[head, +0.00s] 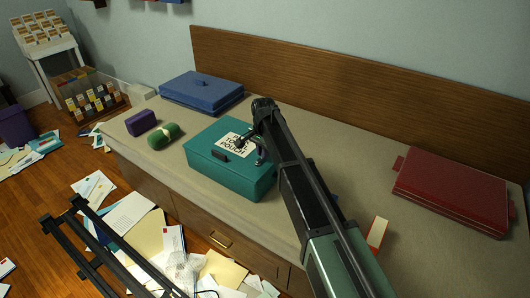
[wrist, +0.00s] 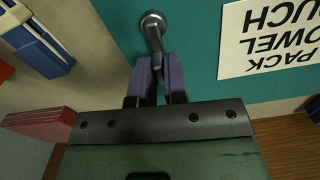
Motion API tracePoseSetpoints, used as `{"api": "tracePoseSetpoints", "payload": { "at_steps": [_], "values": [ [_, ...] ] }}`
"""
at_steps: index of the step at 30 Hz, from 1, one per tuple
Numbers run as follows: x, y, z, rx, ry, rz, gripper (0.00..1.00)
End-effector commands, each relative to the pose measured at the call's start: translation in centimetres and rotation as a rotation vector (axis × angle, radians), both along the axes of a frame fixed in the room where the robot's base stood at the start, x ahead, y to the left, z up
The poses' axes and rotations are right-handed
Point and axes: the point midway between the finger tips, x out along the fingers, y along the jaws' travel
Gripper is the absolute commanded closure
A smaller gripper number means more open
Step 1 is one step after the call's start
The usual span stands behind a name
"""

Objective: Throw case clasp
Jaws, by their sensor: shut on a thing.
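The teal case (head: 228,172) stands closed on the long counter, with a dark handle on its front and a white label (head: 235,145) on its lid. The label also shows upside down in the wrist view (wrist: 270,38). A small metal clasp (wrist: 153,28) projects from the teal surface in the wrist view. My gripper (wrist: 158,72) has two purple fingers shut on the clasp's lever end. In the head view my gripper (head: 260,153) is at the right part of the case, partly hidden by my arm.
A blue case (head: 202,90), a purple box (head: 141,122) and a green roll (head: 164,135) lie to the left on the counter (head: 350,140). A red case (head: 452,190) lies at the right, with a small red and white box (head: 377,233) nearer. Papers cover the floor.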

Motion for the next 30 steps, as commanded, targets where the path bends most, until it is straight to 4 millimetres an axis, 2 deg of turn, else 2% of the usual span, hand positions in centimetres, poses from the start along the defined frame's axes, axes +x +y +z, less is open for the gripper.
{"api": "tracePoseSetpoints", "payload": {
  "at_steps": [9,23,24,28,30],
  "values": [
    [0.17,0.3,0.0,0.0,0.0,0.102,1.0],
    [0.18,0.33,0.0,0.0,0.0,0.115,1.0],
    [0.19,0.33,0.0,0.0,0.0,0.115,0.83],
    [0.18,0.33,0.0,0.0,0.0,0.114,0.63],
    [0.19,0.32,0.0,0.0,0.0,0.114,0.62]
  ]
}}
